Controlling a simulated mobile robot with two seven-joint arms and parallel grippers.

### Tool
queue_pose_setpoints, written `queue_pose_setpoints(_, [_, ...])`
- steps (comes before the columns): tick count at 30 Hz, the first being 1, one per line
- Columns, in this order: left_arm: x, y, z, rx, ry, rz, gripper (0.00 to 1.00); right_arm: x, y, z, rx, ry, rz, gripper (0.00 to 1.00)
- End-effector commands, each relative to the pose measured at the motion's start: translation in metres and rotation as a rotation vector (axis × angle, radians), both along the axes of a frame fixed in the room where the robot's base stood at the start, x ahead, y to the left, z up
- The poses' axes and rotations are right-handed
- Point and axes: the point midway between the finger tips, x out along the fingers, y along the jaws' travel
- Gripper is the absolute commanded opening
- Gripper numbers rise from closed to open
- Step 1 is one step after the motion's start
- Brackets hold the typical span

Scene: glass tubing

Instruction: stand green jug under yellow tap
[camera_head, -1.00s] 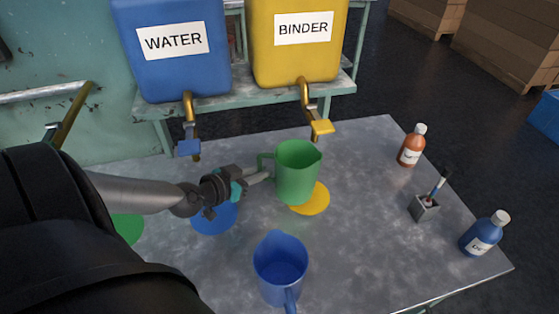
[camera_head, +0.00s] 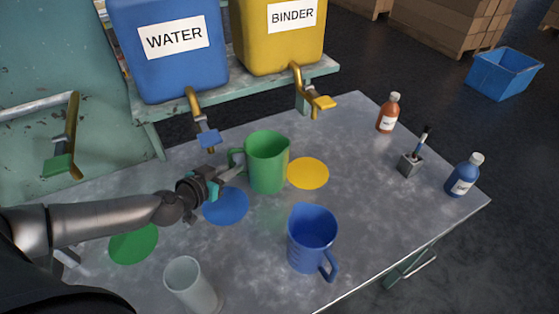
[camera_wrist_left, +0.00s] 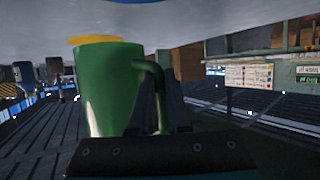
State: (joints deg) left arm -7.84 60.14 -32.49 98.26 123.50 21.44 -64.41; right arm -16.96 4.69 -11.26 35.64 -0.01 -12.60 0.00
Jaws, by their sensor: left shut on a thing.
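The green jug (camera_head: 268,165) is upright. My left gripper (camera_head: 226,178) is shut on its handle, to the jug's left; the wrist view also shows the jug (camera_wrist_left: 105,90) and handle. The jug stands out left of the yellow disc (camera_head: 308,173), between it and the blue disc (camera_head: 225,206). A green reflection lies on the table below the jug, which seems held a little above it. The yellow tap (camera_head: 322,103) hangs from the yellow BINDER container (camera_head: 280,45), behind and right of the jug. My right gripper is out of view.
A blue jug (camera_head: 312,240) stands in front right and a clear glass (camera_head: 190,285) front left. The blue tap (camera_head: 208,138) hangs behind left. A green disc (camera_head: 133,243) lies at left. Bottles (camera_head: 388,113) (camera_head: 462,175) and a brush holder (camera_head: 411,164) are at right.

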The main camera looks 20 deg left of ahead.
Motion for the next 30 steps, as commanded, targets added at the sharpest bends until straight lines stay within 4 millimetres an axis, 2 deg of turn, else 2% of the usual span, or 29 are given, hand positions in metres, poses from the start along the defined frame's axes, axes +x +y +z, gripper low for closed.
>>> queue_pose_setpoints(7, [0.035,-0.027,0.003,-0.004,-0.006,-0.002,0.00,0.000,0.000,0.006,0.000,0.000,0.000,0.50])
queue_pose_setpoints(18, [0.092,-0.071,0.001,-0.003,-0.005,-0.001,0.00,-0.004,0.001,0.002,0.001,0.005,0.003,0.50])
queue_pose_setpoints(25, [0.103,-0.080,-0.001,0.001,0.000,-0.001,0.00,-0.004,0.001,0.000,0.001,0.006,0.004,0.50])
queue_pose_setpoints(30, [0.102,-0.080,-0.017,-0.001,0.001,-0.001,0.00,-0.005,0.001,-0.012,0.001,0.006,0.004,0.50])
